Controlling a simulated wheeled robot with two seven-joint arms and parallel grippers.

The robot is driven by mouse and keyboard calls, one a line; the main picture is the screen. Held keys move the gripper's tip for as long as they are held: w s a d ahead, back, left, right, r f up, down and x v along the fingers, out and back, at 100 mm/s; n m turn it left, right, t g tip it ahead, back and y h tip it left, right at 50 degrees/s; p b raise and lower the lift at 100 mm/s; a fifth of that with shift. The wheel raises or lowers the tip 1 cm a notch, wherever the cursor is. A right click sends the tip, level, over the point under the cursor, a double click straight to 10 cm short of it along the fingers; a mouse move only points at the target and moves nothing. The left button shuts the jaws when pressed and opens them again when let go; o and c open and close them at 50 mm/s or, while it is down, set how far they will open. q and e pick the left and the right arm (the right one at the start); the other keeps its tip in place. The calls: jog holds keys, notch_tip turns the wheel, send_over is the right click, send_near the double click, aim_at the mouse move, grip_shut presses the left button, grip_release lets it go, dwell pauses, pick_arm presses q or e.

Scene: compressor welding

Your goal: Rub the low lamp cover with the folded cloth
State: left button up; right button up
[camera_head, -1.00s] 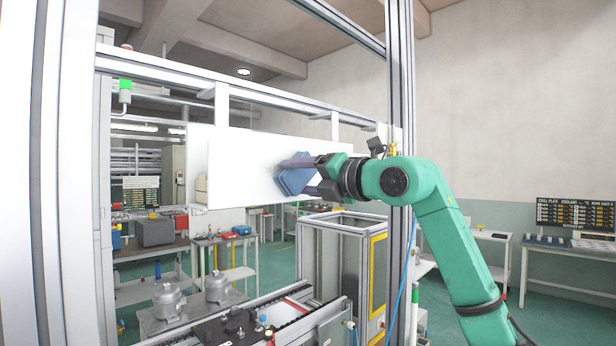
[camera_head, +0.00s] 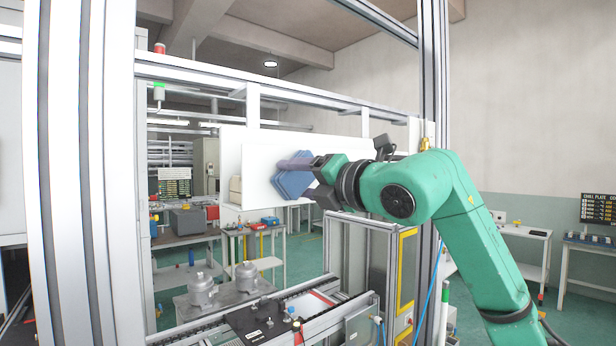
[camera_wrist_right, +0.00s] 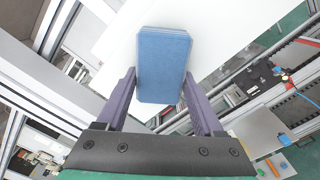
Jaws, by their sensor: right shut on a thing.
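The folded cloth (camera_head: 291,184) is a blue layered pad held in my right gripper (camera_head: 306,180). In the right wrist view the cloth (camera_wrist_right: 162,62) stands out between the two purple fingers of the gripper (camera_wrist_right: 159,80), which are shut on it. A white flat panel (camera_head: 258,152), seemingly the low lamp cover, hangs under the frame's crossbar. The cloth is in front of it in the head view, and the panel also fills the space behind the cloth in the wrist view (camera_wrist_right: 117,45). I cannot tell whether the cloth touches it. My left gripper is out of view.
Aluminium posts stand at the left (camera_head: 112,200) and beside my right arm (camera_head: 433,70). Below are a glazed cabinet frame (camera_head: 362,225), a conveyor fixture (camera_head: 255,322) and two metal compressor housings (camera_head: 203,292).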

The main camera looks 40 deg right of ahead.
jog(key=shift+s+f+b, duration=0.2)
jog(key=shift+s+b, duration=0.25)
jog(key=shift+s, duration=0.25)
jog(key=shift+s+r+b, duration=0.2)
jog(key=shift+s+b, duration=0.25)
jog(key=shift+s, duration=1.85)
jog(key=shift+w, duration=0.1)
jog(key=s, duration=0.3)
jog(key=shift+s+b, duration=0.1)
jog(key=shift+b, duration=0.2)
jog(key=shift+w, duration=0.2)
